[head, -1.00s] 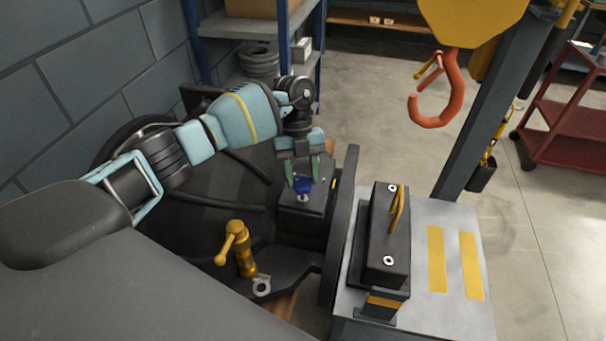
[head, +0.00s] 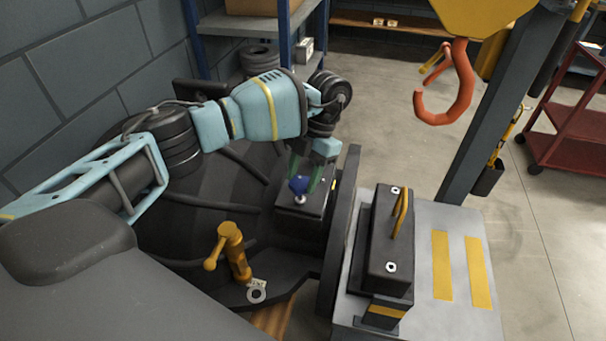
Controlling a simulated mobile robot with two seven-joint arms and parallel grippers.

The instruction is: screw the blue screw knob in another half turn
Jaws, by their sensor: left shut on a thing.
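The blue screw knob (head: 298,185) stands on a dark block (head: 302,206) on the casing, with a pale tip or washer below it. My left gripper (head: 303,178) reaches it from above and behind, and its green fingers are shut on the knob, one on each side. The wrist above is tilted, leaning to the right. Part of the knob is hidden by the fingers. My right gripper is not in view.
An orange handle (head: 229,250) stands in front of the casing, beside a metal ring (head: 256,292). A dark block with a yellow handle (head: 398,212) sits on a grey plate (head: 462,318) at the right. An orange hook (head: 448,95) hangs at the upper right.

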